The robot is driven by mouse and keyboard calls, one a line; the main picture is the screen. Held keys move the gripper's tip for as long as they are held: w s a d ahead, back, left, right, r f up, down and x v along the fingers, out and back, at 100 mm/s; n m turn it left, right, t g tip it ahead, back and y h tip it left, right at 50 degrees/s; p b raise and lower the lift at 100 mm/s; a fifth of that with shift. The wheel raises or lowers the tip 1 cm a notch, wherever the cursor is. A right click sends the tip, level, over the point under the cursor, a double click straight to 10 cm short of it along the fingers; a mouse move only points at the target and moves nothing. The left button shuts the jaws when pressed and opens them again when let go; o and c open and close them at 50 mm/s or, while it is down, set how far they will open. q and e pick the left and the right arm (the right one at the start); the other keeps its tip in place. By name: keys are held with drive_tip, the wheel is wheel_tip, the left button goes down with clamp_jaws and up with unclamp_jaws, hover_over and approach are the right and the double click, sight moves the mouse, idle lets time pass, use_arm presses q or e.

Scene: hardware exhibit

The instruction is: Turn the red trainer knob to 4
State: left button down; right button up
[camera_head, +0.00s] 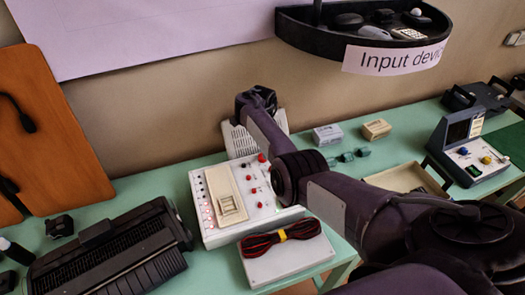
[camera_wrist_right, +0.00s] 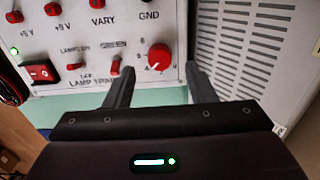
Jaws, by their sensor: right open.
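The white trainer (camera_head: 233,232) stands on the green table in the head view, with red knobs and posts and a beige block on its face. The red trainer knob (camera_wrist_right: 158,57) is a round dial near the trainer's lower right corner in the wrist view. Its white pointer mark faces down and to the left, near small printed digits; the exact reading is hard to tell. My right gripper (camera_wrist_right: 162,78) is open and empty, with one finger to each side of the knob, apparently short of it. Its fingertips are hidden in the head view. My left gripper is not in view.
A grey vented box (camera_wrist_right: 243,50) stands close beside the trainer. A red rocker switch (camera_wrist_right: 41,72) and small toggles are left of the knob. A bundle of red and black cables (camera_head: 280,238) lies in front of the trainer, and a black typewriter-like machine (camera_head: 110,255) to its left.

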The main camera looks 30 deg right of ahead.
wheel_tip(320, 180, up, 4)
drive_tip(key=shift+r, duration=0.1)
idle(0.6)
